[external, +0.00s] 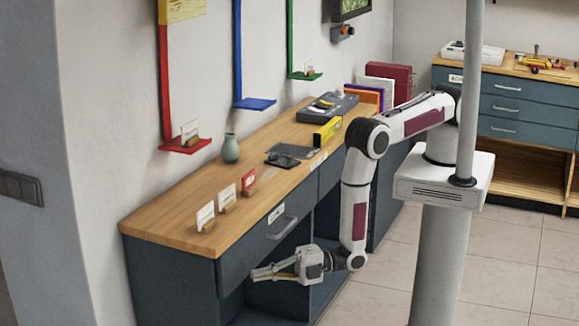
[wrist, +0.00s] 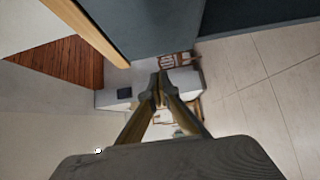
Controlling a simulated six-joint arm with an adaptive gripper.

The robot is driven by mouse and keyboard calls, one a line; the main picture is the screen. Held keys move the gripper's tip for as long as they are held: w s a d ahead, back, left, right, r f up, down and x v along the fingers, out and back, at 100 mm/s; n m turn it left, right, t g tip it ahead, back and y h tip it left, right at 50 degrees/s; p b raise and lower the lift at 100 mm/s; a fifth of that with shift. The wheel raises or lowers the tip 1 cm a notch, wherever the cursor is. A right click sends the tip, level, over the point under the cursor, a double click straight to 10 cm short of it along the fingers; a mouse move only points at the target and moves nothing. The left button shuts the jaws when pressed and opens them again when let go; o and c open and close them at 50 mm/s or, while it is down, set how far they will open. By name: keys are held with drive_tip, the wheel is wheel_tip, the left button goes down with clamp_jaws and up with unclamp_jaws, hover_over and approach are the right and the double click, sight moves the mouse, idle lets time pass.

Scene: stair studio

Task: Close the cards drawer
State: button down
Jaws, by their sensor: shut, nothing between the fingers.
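A dark blue-grey drawer front (external: 265,240) with a grey bar handle (external: 283,228) and a small white label sits under the near end of the wooden counter. The label is too small to read surely. The front looks about flush with the counter; any small gap cannot be made out. My gripper (external: 256,273) is shut and empty, pointing left, below the handle and in front of the cabinet's lower part. In the wrist view its fingertips (wrist: 160,82) meet. Contact with the cabinet cannot be told.
Another labelled drawer front lies farther along. An open shelf space is below. Tiled floor (external: 375,290) is clear to the right.

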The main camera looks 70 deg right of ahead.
drive_tip(key=v, duration=0.7)
drive_tip(key=shift+s+d, duration=0.2)
drive_tip(key=shift+s, duration=0.05)
idle(0.6)
